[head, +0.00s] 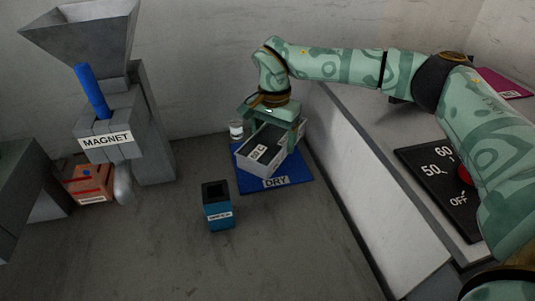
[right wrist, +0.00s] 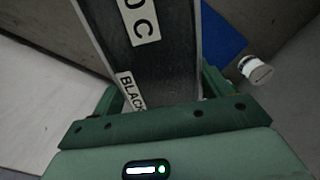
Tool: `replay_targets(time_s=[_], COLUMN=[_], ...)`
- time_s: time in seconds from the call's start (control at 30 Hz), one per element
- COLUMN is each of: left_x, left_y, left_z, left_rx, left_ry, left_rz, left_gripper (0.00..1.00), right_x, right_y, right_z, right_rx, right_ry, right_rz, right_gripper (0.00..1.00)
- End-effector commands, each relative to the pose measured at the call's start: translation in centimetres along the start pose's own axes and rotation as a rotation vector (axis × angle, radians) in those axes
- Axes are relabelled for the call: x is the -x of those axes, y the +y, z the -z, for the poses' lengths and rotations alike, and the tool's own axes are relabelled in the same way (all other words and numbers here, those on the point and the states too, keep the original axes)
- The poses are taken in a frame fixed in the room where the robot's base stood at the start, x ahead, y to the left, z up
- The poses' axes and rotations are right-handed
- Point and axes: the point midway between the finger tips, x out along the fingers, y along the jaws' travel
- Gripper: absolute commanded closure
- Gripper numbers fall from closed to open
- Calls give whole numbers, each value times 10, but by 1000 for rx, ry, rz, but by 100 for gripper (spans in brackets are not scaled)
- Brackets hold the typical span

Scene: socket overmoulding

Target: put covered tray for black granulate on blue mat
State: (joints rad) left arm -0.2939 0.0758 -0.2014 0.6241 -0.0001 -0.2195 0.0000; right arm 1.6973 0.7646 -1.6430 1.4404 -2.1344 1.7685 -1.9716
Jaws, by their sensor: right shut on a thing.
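The tray (head: 258,166) is a long grey box with pale labels, tilted in the head view over the blue mat (head: 296,180) marked DRY. My right gripper (head: 272,123) is shut on the tray's far end. In the right wrist view the tray (right wrist: 165,62) runs away between the gripper's fingers (right wrist: 162,94), with a label reading BLACK near them. Its top looks dark; I cannot tell cover from contents. A blue corner of the mat (right wrist: 222,35) shows beside it. I cannot tell whether the tray touches the mat. My left gripper is out of view.
A small white-capped jar (head: 236,130) stands behind the mat's left corner. A blue open-topped container (head: 218,212) stands in front. The MAGNET hopper machine (head: 108,125) and an orange box (head: 88,187) are at left. A pale counter wall (head: 340,170) borders the mat's right.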

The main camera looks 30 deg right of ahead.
Motion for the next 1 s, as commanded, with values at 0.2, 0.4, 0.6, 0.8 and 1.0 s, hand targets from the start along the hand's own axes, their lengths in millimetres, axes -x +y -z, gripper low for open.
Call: replay_targets(time_s=[0.2, 0.4, 0.6, 0.8, 1.0], left_x=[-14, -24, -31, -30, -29], left_y=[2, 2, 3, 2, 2], left_z=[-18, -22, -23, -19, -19], left_rx=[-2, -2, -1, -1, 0], left_ry=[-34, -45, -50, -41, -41], left_rz=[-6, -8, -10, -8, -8], left_gripper=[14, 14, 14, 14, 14], right_x=[-41, -69, -90, -88, -89], right_y=[0, 0, 0, 0, 1], right_z=[0, 0, 0, 0, 0], right_rx=[0, 1, 1, 1, 1], right_ry=[-3, -4, -1, 0, -1], right_rz=[-4, -5, -1, 0, -2], right_gripper=[62, 62, 62, 62, 1])
